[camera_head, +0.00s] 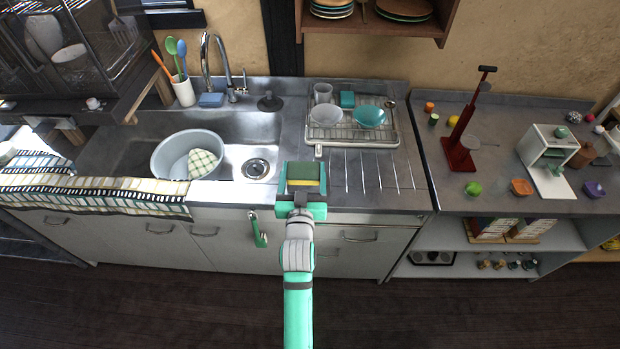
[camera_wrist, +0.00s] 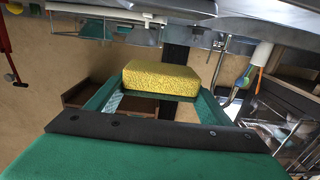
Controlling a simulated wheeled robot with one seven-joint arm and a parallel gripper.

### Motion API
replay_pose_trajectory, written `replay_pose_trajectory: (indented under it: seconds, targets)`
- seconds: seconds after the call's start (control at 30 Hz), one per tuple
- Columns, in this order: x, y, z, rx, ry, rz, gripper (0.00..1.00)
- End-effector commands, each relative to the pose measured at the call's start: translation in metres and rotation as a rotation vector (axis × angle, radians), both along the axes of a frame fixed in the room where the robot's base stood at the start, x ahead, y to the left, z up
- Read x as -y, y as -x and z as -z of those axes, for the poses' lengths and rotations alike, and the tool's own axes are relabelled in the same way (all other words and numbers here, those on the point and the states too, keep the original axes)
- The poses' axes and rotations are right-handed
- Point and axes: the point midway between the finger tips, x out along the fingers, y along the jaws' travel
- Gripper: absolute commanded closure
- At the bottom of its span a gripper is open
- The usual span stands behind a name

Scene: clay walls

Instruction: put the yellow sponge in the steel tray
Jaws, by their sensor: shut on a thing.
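The yellow sponge (camera_head: 304,171) is held between the fingers of my gripper (camera_head: 303,180), in front of the sink counter's front edge area. In the wrist view the sponge (camera_wrist: 161,77) sits between the two green fingers of my gripper (camera_wrist: 155,95). The steel tray (camera_head: 350,140), which looks like a wire dish rack, stands on the counter behind and to the right of my gripper, apart from the sponge.
The sink (camera_head: 245,128) lies to the left with a grey basin (camera_head: 166,153) and a checked cloth in it. A faucet (camera_head: 224,62), a blue sponge (camera_head: 211,99) and a utensil cup (camera_head: 184,92) stand behind it. The ribbed drainboard (camera_head: 370,171) before the tray is bare.

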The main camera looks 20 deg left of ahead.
Motion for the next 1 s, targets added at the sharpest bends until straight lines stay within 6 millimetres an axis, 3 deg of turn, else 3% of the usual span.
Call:
replay_pose_trajectory:
  seconds: [0.1, 0.3, 0.5, 0.7, 1.0]
  targets:
    - [0.001, -0.018, 0.023, -0.003, 0.002, 0.008, 0.51]
    - [0.002, -0.035, 0.042, -0.003, 0.000, 0.018, 0.51]
    - [0.001, -0.042, 0.051, -0.004, 0.002, 0.019, 0.51]
    - [-0.001, -0.041, 0.078, -0.006, 0.002, 0.016, 0.51]
    - [-0.002, -0.041, 0.081, -0.002, 0.000, 0.014, 0.51]
